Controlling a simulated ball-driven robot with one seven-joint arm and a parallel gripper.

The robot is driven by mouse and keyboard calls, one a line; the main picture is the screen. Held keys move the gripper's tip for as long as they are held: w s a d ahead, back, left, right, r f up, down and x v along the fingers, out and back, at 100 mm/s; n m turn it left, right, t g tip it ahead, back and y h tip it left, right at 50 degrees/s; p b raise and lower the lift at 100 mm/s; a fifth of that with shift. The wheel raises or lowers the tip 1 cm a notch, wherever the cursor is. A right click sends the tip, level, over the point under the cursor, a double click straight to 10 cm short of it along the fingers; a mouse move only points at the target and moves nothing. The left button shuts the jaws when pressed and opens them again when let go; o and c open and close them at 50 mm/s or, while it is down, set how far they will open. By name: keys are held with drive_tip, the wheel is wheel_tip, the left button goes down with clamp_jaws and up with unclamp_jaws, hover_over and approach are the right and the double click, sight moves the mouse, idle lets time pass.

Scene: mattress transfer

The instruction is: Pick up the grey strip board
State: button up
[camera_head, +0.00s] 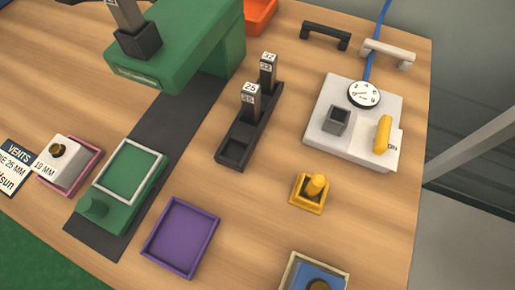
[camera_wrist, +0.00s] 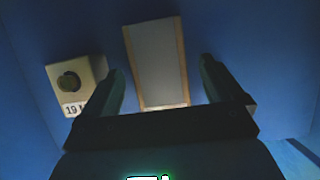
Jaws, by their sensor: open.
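In the wrist view, a grey strip board (camera_wrist: 160,55) with light wooden edges runs upward from the middle of the picture. My gripper (camera_wrist: 162,72) is open. One dark finger shows on each side of the board, with a gap between each finger and the board in the picture. The palm hides what lies below the board's near end. I cannot tell how far the fingertips are from it in depth. I cannot make out the board or my gripper in the head view.
In the wrist view, a pale block (camera_wrist: 76,82) with a round knob and a "19" label lies beside the left finger, on a blue surface. The head view shows a table with a green machine (camera_head: 180,55), purple tray (camera_head: 180,237) and black rack (camera_head: 236,150).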

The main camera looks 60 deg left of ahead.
drive_tip(key=shift+f+p, duration=0.25)
drive_tip(key=shift+p, duration=0.05)
idle(0.4)
drive_tip(key=shift+c, duration=0.2)
drive_tip(key=c, duration=1.1)
